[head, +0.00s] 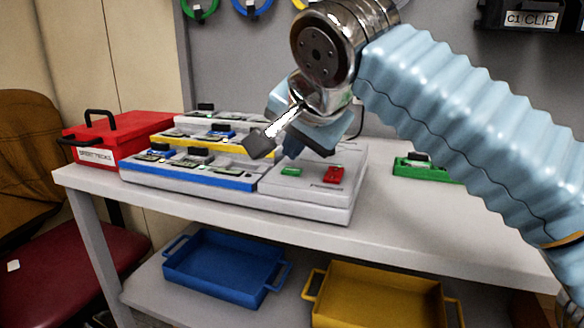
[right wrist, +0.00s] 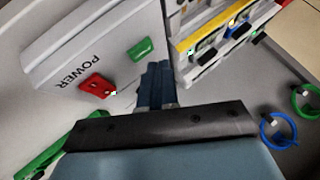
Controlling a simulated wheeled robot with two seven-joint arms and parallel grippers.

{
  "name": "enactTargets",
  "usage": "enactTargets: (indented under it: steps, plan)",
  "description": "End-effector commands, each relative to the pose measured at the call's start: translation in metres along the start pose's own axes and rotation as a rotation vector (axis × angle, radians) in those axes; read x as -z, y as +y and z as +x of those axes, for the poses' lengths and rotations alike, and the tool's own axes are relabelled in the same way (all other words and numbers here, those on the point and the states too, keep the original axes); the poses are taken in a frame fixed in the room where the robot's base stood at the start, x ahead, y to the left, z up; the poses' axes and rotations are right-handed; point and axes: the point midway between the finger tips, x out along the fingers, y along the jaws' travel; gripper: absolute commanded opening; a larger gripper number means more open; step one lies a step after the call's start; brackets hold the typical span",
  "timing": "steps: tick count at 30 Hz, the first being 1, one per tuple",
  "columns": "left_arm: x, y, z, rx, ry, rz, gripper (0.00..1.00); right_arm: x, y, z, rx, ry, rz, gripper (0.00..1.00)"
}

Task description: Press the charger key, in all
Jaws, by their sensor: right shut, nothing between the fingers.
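The charger is a pale grey unit (head: 310,195) on the table, with a green key (head: 291,172) and a red key (head: 334,174) on its front panel. In the right wrist view the green key (right wrist: 140,49) and red key (right wrist: 97,86) show beside the word POWER. Banks of small modules, with a blue strip (head: 190,175) and a yellow strip (head: 200,145), stand left of the panel. My right gripper (head: 306,150) is shut and empty, above the back of the panel. Its fingertips (right wrist: 157,75) appear beside the green key; contact cannot be told. My left gripper is out of view.
A red toolbox (head: 115,138) stands at the table's left end. A green module (head: 425,168) lies right of the charger, near my right arm. Blue (head: 225,265) and yellow (head: 375,290) trays sit on the lower shelf. The table's front right is clear.

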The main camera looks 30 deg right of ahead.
Motion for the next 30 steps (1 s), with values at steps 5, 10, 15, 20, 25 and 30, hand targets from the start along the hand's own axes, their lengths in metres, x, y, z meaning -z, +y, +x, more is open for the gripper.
enactTargets:
  steps: [5, 10, 15, 20, 25, 30]
  plan:
    - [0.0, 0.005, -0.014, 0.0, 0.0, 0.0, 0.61, 0.008, -0.008, -0.011, 0.0, 0.0, 0.0, 0.0]
    - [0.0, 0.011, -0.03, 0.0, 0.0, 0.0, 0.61, 0.017, -0.017, -0.023, 0.0, 0.0, 0.0, 0.0]
    - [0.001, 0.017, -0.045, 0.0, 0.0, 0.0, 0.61, 0.025, -0.025, -0.034, 0.0, 0.0, 0.0, 0.0]
    - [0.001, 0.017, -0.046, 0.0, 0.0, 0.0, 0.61, 0.026, -0.026, -0.035, 0.0, 0.0, 0.0, 0.0]
    - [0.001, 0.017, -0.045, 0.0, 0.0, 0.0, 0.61, 0.025, -0.025, -0.035, 0.0, 0.0, 0.0, 0.0]
    - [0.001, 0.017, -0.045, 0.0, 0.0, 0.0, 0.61, 0.025, -0.025, -0.035, 0.0, 0.0, 0.0, 0.0]
